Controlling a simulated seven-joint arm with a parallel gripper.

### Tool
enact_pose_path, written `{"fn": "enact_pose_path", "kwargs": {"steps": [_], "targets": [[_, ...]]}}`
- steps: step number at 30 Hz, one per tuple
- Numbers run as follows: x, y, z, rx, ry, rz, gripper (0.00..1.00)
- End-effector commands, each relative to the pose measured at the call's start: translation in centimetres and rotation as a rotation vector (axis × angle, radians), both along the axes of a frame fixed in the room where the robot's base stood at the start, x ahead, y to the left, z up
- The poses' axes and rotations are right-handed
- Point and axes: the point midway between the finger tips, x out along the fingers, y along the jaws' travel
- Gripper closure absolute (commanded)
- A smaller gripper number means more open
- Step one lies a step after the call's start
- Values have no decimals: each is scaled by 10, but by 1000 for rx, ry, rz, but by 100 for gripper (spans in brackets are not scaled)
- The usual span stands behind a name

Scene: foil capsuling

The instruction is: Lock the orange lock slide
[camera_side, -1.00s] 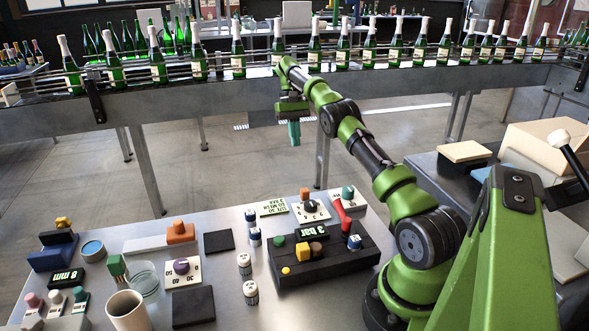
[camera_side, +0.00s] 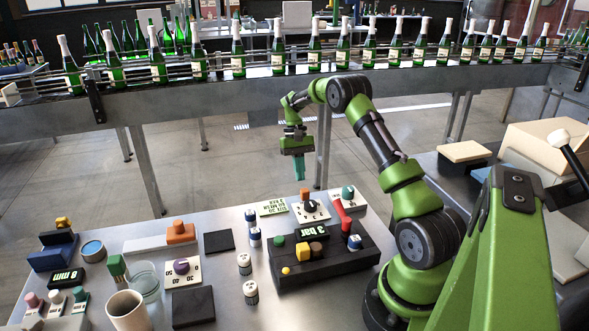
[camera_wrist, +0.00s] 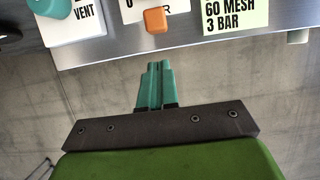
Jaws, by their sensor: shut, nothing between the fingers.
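An orange slide block (camera_side: 181,233) with a small knob on top sits at the right end of a white rail (camera_side: 140,245) on the metal table; I take it to be the lock slide. It is not in the wrist view. My gripper (camera_side: 299,170) has teal fingers and hangs beyond the table's far edge, to the right of the slide and well apart from it. In the wrist view my gripper (camera_wrist: 157,76) has its fingers together with nothing between them.
A small orange block (camera_side: 305,193) stands behind a black dial (camera_side: 311,206). A black 3 bar panel (camera_side: 325,255) with a red lever (camera_side: 342,214) is nearby. A dark pad (camera_side: 219,241) lies right of the slide. The bottle conveyor (camera_side: 230,85) runs behind.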

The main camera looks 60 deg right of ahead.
Motion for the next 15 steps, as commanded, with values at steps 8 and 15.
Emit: {"fn": "enact_pose_path", "kwargs": {"steps": [8, 15], "targets": [[-17, 17, 0, 1, 0, 0, 100], [-20, 20, 0, 1, 0, -1, 100]]}}
